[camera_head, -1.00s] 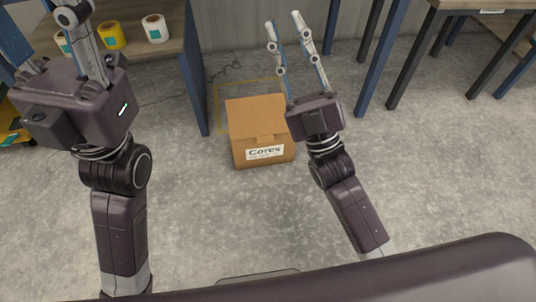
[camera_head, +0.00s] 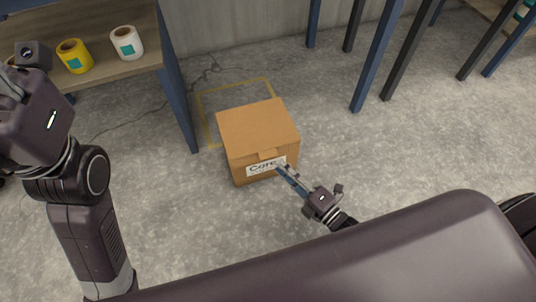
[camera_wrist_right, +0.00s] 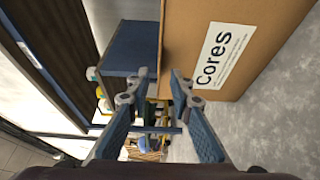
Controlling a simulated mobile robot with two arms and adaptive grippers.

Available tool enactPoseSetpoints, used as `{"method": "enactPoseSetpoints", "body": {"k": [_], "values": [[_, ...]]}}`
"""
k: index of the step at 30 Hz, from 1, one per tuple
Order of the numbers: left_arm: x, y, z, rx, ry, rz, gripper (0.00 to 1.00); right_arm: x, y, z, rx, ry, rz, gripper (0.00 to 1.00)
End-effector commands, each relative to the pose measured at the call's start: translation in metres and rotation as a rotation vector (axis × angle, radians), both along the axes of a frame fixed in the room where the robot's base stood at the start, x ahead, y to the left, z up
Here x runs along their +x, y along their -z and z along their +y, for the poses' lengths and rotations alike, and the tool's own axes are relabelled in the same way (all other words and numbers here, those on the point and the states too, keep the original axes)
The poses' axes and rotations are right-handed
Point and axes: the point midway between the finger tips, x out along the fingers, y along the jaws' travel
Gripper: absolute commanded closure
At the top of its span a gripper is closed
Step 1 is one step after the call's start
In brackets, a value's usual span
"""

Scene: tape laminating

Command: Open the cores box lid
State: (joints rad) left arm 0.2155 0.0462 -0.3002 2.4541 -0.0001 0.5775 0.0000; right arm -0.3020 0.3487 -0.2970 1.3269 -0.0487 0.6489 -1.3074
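The cores box (camera_head: 247,139) is a brown cardboard box on the concrete floor, with its lid shut. A small tab (camera_head: 267,154) hangs from the lid over the front face, above the white "Cores" label. My right gripper (camera_head: 281,168) points at the front face, close to the label's right part; I cannot tell whether it touches. In the right wrist view the gripper (camera_wrist_right: 160,73) has its fingers apart with nothing between them, and the box (camera_wrist_right: 268,40) is at the upper right. My left gripper is cut off at the left edge, with its fingers mostly out of view.
A wooden shelf (camera_head: 100,45) with blue legs holds yellow (camera_head: 74,56) and white (camera_head: 126,43) tape rolls at upper left. Yellow floor tape (camera_head: 234,87) lies behind the box. Blue and black table legs (camera_head: 375,60) stand at upper right. The floor right of the box is clear.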

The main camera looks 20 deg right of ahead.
Motion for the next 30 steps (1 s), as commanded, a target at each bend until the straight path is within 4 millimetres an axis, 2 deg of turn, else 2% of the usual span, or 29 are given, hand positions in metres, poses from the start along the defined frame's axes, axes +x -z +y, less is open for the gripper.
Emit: {"method": "enactPoseSetpoints", "body": {"k": [3, 10, 20, 21, 26, 30], "values": [[-0.006, 0.000, -0.001, 0.002, -0.001, -0.029, 0.60, 0.020, 0.002, 0.010, 0.003, -0.001, -0.006, 0.80], [-0.015, -0.006, -0.002, 0.005, -0.003, -0.066, 0.60, 0.046, 0.001, 0.021, 0.004, -0.001, -0.004, 0.80], [-0.017, -0.009, -0.002, 0.006, -0.004, -0.072, 0.60, 0.051, -0.001, 0.024, 0.003, 0.000, -0.002, 0.80], [-0.017, -0.009, -0.002, 0.006, -0.004, -0.072, 0.60, 0.051, -0.001, 0.024, 0.003, 0.000, -0.002, 0.81], [-0.017, -0.009, -0.002, 0.006, -0.004, -0.072, 0.60, 0.051, -0.001, 0.024, 0.003, 0.000, -0.002, 0.98], [-0.017, -0.009, -0.002, 0.006, -0.004, -0.072, 0.60, 0.051, -0.001, 0.024, 0.003, 0.000, -0.002, 1.00]]}}
